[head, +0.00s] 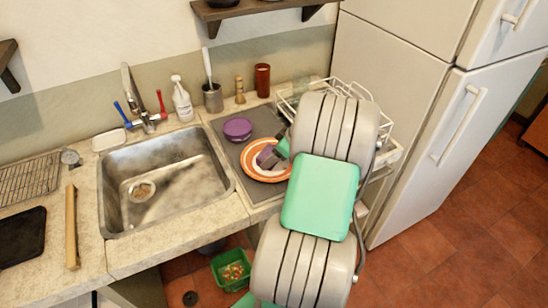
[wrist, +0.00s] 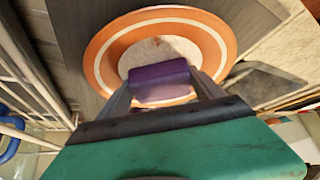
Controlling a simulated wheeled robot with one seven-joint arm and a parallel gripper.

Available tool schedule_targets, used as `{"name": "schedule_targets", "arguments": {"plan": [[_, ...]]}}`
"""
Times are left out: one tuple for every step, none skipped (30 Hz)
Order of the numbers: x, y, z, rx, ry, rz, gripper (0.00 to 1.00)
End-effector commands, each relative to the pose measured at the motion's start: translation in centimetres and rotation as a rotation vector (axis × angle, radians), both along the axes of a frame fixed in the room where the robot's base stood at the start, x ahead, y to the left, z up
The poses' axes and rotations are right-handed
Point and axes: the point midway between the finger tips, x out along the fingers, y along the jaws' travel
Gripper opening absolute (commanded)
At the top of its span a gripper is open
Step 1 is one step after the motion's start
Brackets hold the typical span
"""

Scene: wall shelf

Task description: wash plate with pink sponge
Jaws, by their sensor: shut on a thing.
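An orange plate with a white ring and pale centre (head: 249,170) lies on the grey mat beside the sink; it also fills the upper middle of the wrist view (wrist: 108,45). My gripper (wrist: 162,82) is shut on a purple block-shaped sponge (wrist: 158,84) and holds it over the near part of the plate. The sponge looks purple rather than pink. In the head view the sponge (head: 265,155) is partly hidden by my gripper, and my arm covers the right side. I cannot tell whether the sponge touches the plate.
A purple round dish (head: 237,127) sits behind the plate on the grey mat (head: 222,124). The empty steel sink (head: 165,180) is to the left. A white dish rack (head: 350,90) stands right, partly behind my arm. A soap bottle (head: 181,100), utensil cup (head: 212,98) and brown cup (head: 262,80) line the wall.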

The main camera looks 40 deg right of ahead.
Motion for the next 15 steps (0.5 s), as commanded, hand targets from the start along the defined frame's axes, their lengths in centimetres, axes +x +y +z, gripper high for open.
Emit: {"name": "schedule_targets", "arguments": {"plan": [[0.03,0.09,-0.09,0.000,0.000,0.000,0.44],[0.01,0.18,-0.14,0.000,0.000,0.000,0.44],[0.00,0.31,-0.20,0.000,-0.001,0.001,0.44],[-0.01,0.42,-0.21,-0.001,-0.001,0.000,0.44],[-0.03,0.49,-0.22,-0.001,-0.001,0.000,0.44],[-0.08,0.56,-0.21,0.000,-0.001,-0.001,0.44],[-0.12,0.60,-0.22,0.000,-0.001,-0.001,0.44],[-0.19,0.65,-0.26,0.000,-0.001,-0.001,0.44],[-0.31,0.73,-0.34,0.000,-0.001,0.000,0.44],[-0.39,0.79,-0.38,0.000,0.000,0.000,0.44],[-0.45,0.84,-0.38,0.000,0.000,0.000,0.44],[-0.53,0.87,-0.36,0.000,0.000,0.000,0.44],[-0.60,0.87,-0.35,0.000,0.000,0.000,0.44],[-0.69,0.86,-0.36,0.001,0.000,-0.001,0.44],[-0.85,0.84,-0.39,0.001,0.000,-0.001,0.44]]}}
